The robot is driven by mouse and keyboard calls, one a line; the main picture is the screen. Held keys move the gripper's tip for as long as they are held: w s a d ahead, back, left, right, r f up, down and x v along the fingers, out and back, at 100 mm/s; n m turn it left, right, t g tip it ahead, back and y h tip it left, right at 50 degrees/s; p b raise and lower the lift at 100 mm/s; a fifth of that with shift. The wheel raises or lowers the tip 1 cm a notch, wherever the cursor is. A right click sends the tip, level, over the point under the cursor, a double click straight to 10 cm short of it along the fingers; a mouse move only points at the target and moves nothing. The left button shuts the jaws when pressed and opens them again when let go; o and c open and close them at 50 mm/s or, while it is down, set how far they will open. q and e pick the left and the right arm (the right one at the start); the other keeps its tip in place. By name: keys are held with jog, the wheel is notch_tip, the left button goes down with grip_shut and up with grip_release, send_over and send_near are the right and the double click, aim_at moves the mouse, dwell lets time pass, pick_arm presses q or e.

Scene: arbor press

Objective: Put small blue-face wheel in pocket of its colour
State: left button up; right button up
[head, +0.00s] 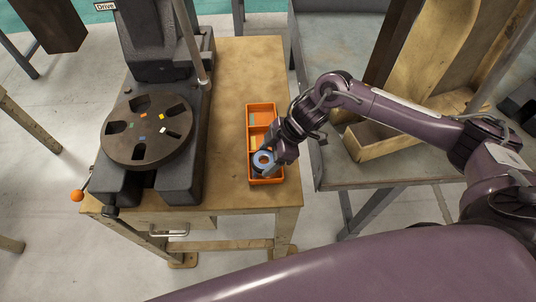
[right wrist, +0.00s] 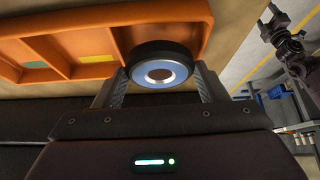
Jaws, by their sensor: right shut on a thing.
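The small wheel (head: 263,160) has a blue face, a black rim and a round centre hole. It also shows in the right wrist view (right wrist: 178,72). My right gripper (head: 268,157) is shut on it, one finger on each side. The wheel is at the near compartment of the orange tray (head: 249,140); I cannot tell whether it still touches the tray floor. My left gripper is not seen in the head view.
The press (head: 190,150) stands at the left of the wooden table (head: 230,80), its column behind the plate. An orange-knobbed lever (head: 77,196) is at front left. Bare tabletop lies between press and tray. A grey bench (head: 330,170) with a wooden box is at right.

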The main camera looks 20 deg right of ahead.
jog(key=shift+s, duration=0.1)
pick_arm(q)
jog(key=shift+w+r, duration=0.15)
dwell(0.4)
pick_arm(e)
jog(key=shift+d, duration=0.1)
jog(key=shift+f, duration=0.1)
jog(key=o, duration=1.1)
jog(key=shift+o, duration=0.2)
